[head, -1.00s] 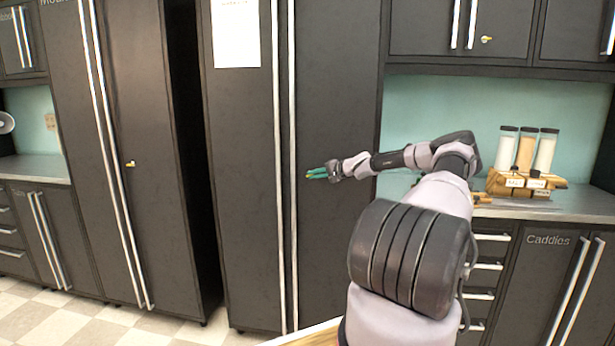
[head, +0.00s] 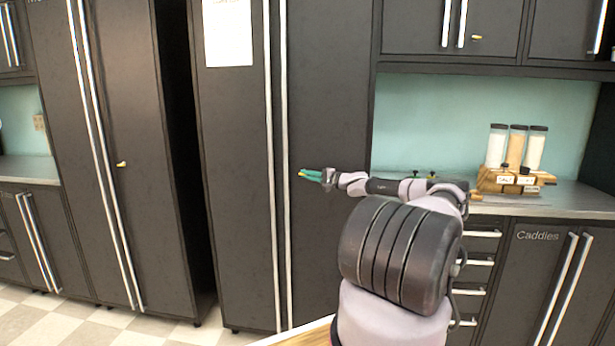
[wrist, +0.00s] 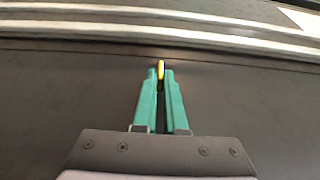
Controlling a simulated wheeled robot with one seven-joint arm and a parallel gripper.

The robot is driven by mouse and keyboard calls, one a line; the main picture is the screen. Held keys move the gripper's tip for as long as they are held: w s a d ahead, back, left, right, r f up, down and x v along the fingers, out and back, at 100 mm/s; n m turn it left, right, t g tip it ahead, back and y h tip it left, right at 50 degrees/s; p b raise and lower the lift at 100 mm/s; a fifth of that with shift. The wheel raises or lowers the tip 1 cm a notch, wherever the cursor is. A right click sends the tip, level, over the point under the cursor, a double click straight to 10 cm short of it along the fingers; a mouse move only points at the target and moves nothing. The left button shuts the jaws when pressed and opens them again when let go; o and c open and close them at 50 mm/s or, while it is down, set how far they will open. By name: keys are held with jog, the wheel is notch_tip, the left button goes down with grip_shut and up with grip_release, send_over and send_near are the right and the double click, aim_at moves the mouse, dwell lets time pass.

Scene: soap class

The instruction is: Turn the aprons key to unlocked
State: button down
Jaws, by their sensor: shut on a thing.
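A small yellow key (wrist: 161,67) sits in the dark door of the tall middle cabinet (head: 330,90). No cabinet label reading aprons is legible. My gripper (head: 304,173), with green fingers, is at this door just right of the long silver handles. In the wrist view my gripper (wrist: 161,73) is shut on the key, which shows as a thin upright yellow edge between the fingertips. The fingers hide the lower part of the key and the lock.
Two long vertical handles (head: 281,200) run close left of my fingers. A white paper (head: 228,32) hangs at upper left of the door. Another tall cabinet with its own key (head: 121,164) stands left. A counter (head: 575,197) with a jar rack (head: 516,180) is at right.

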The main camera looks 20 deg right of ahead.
jog(key=c, duration=1)
grip_release()
jog(key=shift+a, duration=0.1)
jog(key=v, duration=1)
jog(key=shift+s+d, duration=0.25)
